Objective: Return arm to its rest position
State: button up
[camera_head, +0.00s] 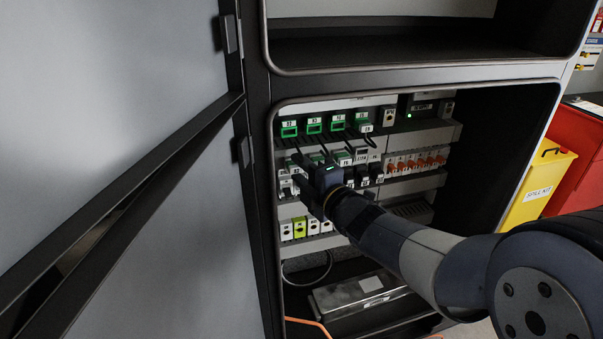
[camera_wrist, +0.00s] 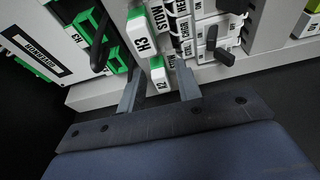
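My arm (camera_head: 405,245) reaches from the lower right into the open lower bay of a dark cabinet. My gripper (camera_head: 302,172) is in front of the rows of modules at the bay's left. In the wrist view its two grey fingers (camera_wrist: 158,85) stand apart, pointing at the modules. No finger is seen closed on either; whether a fingertip touches anything, I cannot tell. My gripper and forearm hide part of the middle and lower rows.
Open grey cabinet doors (camera_head: 110,110) stand at the left. The bay's rim (camera_head: 275,190) and a shelf edge above surround my arm. A metal box (camera_head: 360,290) lies on the bay floor. A yellow spill kit bin (camera_head: 540,185) and a red cabinet (camera_head: 578,150) stand at right.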

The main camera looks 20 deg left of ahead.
grip_shut()
dwell(0.3)
jog(key=shift+s+d, duration=0.15)
jog(key=shift+s, duration=0.05)
dwell(0.4)
jog(key=shift+s+d+b, duration=0.45)
jog(key=shift+s, duration=0.3)
jog(key=shift+s+d+b, duration=0.2)
jog(key=shift+s+d, duration=0.25)
jog(key=shift+s, duration=0.25)
jog(key=shift+s+d+b, duration=0.15)
jog(key=shift+s+d, duration=0.25)
jog(key=shift+s, duration=0.35)
jog(key=shift+s+d+b, duration=0.2)
jog(key=shift+s+d, duration=0.25)
jog(key=shift+s, duration=0.25)
